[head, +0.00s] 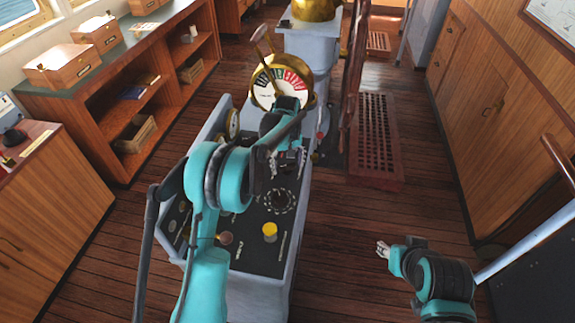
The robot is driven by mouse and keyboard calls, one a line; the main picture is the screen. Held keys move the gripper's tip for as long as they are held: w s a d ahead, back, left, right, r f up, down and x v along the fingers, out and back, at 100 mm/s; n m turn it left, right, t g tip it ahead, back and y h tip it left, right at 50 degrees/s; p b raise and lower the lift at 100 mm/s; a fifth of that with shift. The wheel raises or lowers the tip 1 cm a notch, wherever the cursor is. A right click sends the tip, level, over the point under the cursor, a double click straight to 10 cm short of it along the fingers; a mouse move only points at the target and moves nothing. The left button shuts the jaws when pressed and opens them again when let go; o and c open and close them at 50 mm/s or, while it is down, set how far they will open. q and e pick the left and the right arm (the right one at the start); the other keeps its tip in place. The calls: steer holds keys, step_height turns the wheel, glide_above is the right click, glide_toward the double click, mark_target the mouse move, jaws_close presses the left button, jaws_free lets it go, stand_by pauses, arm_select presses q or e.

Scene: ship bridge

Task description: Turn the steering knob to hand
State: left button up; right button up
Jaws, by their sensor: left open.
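A grey console with a black top panel (252,254) stands in front of me. A round black knob with a ring of white marks (281,201) sits on the panel; it may be the steering knob, but the lettering is too small to read. My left gripper (289,163) is open and empty above the far part of the panel, beyond the marked knob and apart from it. My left arm hides much of the panel's left side. My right gripper (383,249) hangs over the floor right of the console; its fingers are too small to judge.
A yellow knob (269,230) and a brown ball-topped lever (225,238) stand on the near panel. A brass telegraph dial (283,86) rises behind the console. A wooden grating (376,140) lies to the right. Shelves (150,90) line the left.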

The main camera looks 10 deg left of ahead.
mark_target(287, 166)
arm_select(q)
step_height(287, 166, up, 12)
stand_by(0.4)
stand_by(0.3)
steer(key=s+a+r+m+t+b, duration=0.1)
steer(key=s+r+m+t+b, duration=0.15)
steer(key=s, duration=0.65)
steer(key=s+a+r+m+t+b, duration=0.1)
steer(key=s+a+r, duration=0.15)
steer(key=s, duration=0.55)
steer(key=s+f+m+t+b, duration=0.1)
steer(key=s+f, duration=0.3)
steer(key=s, duration=0.4)
steer(key=s+f+m+t, duration=0.1)
steer(key=s+f+t, duration=0.1)
steer(key=s+f, duration=0.3)
steer(key=s, duration=0.3)
steer(key=shift+a+m+t+b, duration=0.25)
steer(key=shift+m+t+b, duration=0.1)
